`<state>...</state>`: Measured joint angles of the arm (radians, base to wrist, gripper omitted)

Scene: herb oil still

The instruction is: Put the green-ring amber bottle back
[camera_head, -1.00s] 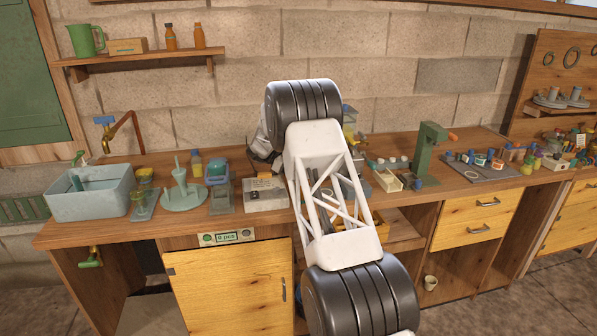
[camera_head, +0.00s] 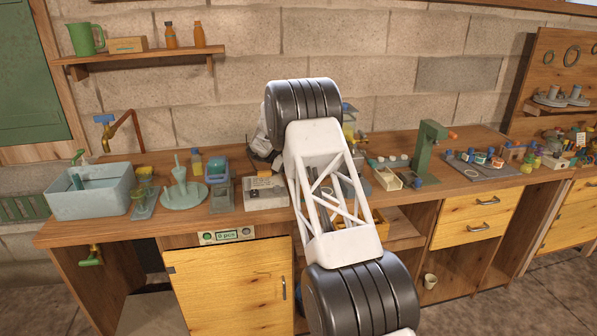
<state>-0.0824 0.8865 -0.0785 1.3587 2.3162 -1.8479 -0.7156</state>
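Two amber bottles (camera_head: 171,35) and (camera_head: 199,34) stand upright on the wall shelf at the upper left. They are too small for me to make out a green ring on either. My gripper (camera_head: 264,158) shows only in part as a dark shape behind my arm, over the back of the bench, near the pale box (camera_head: 264,193). Its fingers are mostly hidden, and I cannot tell whether they hold anything. A small orange-brown patch shows just above the box, below the gripper; I cannot tell what it is.
The shelf (camera_head: 140,59) also holds a green jug (camera_head: 86,39) and a small wooden box (camera_head: 128,44). On the bench stand a grey basin (camera_head: 91,196), a green stand (camera_head: 183,195) and a green press (camera_head: 428,153). My arm covers the bench's middle.

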